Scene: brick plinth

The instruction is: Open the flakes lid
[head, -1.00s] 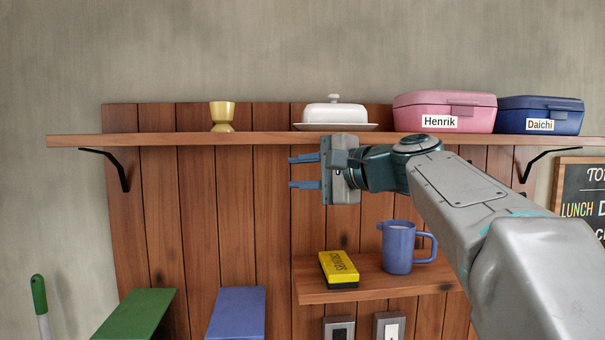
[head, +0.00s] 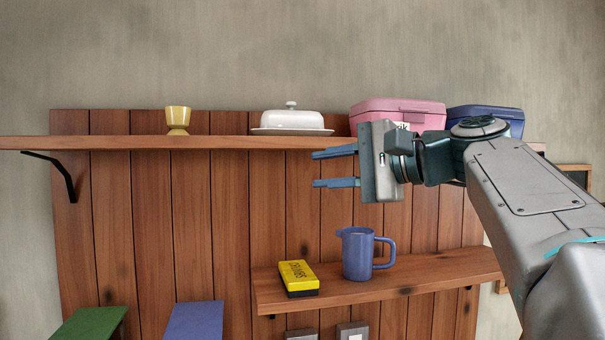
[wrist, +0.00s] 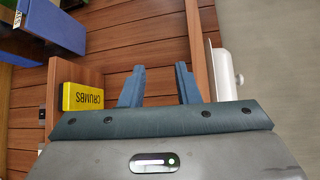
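No thing with a readable flakes label shows. A green sloped-top piece (head: 90,325) and a blue sloped-top piece (head: 193,322) stand low at the left in the head view, cut off by the bottom edge. In the wrist view a blue body (wrist: 52,26) with a small white label shows at the top left; I cannot read the label. My gripper (head: 316,169) is open and empty, its two fingers apart and pointing left, just below the upper shelf. It also shows open in the wrist view (wrist: 160,70).
The upper shelf (head: 220,143) carries a yellow egg cup (head: 178,119), a white butter dish (head: 291,119), a pink box (head: 395,106) and a blue box (head: 490,113). The lower shelf (head: 420,281) carries a yellow box (head: 299,277) and a blue jug (head: 357,255). Bare planks lie left of my gripper.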

